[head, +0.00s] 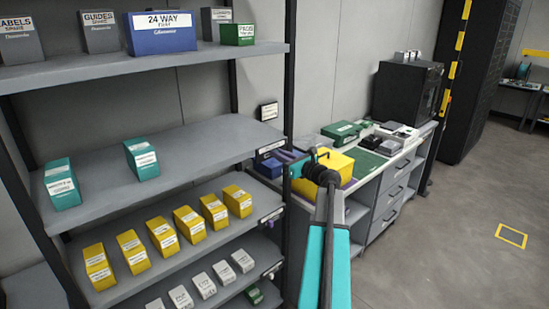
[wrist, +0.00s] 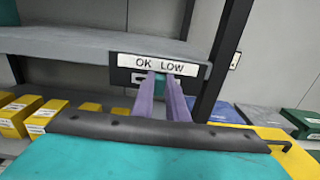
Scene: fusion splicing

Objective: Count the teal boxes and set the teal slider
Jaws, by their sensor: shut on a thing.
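Two teal boxes with white labels stand on the middle shelf in the head view, one at the left (head: 62,184) and one further right (head: 142,159). A dark plate with a white OK LOW label (wrist: 160,64) is on the shelf's front edge in the wrist view. My gripper (wrist: 167,88) has its purple fingers at this plate, below the label. They are shut on the teal slider, which is mostly hidden; a small bit of teal shows between the fingertips. In the head view, my gripper is at the right end of the middle shelf, partly hidden by my arm.
Several yellow boxes (head: 160,233) fill the shelf below, with white boxes lower down. The top shelf holds a large blue box (head: 161,33) and smaller ones. A workbench (head: 405,160) with drawers stands right of the rack. The floor (head: 450,250) at the right is open.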

